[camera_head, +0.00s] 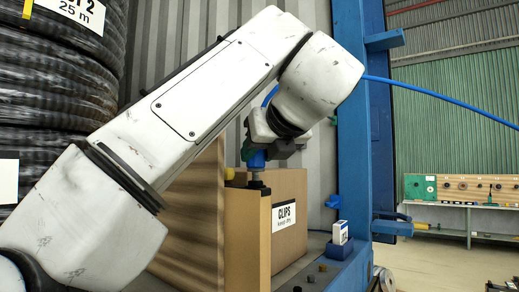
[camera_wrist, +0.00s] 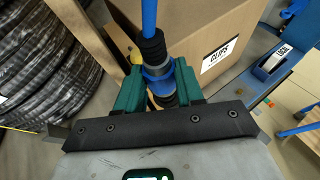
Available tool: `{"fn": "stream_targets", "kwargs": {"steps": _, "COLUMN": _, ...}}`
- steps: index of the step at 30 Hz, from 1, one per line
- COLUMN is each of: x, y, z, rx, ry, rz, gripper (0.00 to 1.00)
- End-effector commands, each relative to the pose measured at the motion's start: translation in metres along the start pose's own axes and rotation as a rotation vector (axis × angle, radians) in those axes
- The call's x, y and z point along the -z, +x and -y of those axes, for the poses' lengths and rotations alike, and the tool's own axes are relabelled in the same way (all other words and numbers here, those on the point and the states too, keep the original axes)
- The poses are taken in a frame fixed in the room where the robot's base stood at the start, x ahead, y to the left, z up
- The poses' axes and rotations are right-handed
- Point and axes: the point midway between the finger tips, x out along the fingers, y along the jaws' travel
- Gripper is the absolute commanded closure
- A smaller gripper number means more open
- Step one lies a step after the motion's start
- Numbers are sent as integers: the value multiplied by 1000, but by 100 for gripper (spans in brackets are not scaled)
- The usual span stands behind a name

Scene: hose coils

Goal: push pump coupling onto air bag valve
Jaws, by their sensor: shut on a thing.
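My gripper (camera_head: 262,146) points down above the tan upright block beside the clips carton. In the wrist view its green fingers (camera_wrist: 157,84) are shut on the blue pump coupling (camera_wrist: 156,71), with a black sleeve and blue hose (camera_wrist: 149,18) above it. In the head view the coupling's blue lower end (camera_head: 256,160) shows below the fingers. A dark fitting (camera_head: 257,183), apparently the air bag valve, stands on the tan block (camera_head: 248,232) directly under it. The two look in line and very close; whether the coupling is seated cannot be told. The air bag itself is not clearly identifiable.
The clips carton (camera_head: 287,228) stands close on the right. Stacked black hose coils (camera_head: 50,85) fill the left. A yellow knob (camera_head: 229,173) sits near the coupling. A blue post (camera_head: 366,130) and small blue box (camera_head: 340,240) are to the right, with open floor beyond.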

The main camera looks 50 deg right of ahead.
Motion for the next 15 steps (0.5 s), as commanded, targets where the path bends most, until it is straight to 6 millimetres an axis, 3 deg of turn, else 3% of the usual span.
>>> {"fn": "stream_targets", "kwargs": {"steps": 15, "x": 11, "y": 5, "z": 0, "rx": 0, "ry": 0, "rz": 0, "gripper": 100}}
